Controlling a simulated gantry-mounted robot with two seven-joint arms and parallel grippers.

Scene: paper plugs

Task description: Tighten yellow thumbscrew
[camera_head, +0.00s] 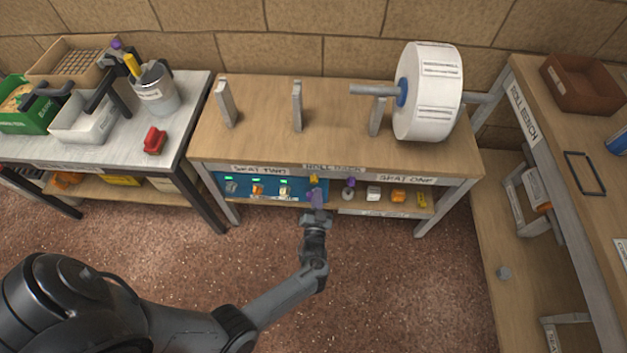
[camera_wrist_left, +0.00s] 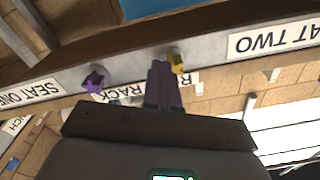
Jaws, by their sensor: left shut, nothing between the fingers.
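The yellow thumbscrew (camera_head: 314,179) sits on the front edge of the roll rack, near its middle. In the left wrist view the yellow thumbscrew (camera_wrist_left: 177,64) is star-shaped and just right of my fingertips. My left gripper (camera_head: 317,194) reaches up to the rack front, just below the screw. In the wrist view my left gripper (camera_wrist_left: 164,72) has its purple fingers together with nothing between them. Whether a finger touches the screw I cannot tell. My right gripper is not in view.
A purple thumbscrew (camera_wrist_left: 94,81) sits farther along the same rail. The rack (camera_head: 265,135) carries upright posts and a white paper roll (camera_head: 431,92) on a spindle. Under it are a blue panel (camera_head: 272,188) with green lights and several small parts. Benches stand on both sides.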

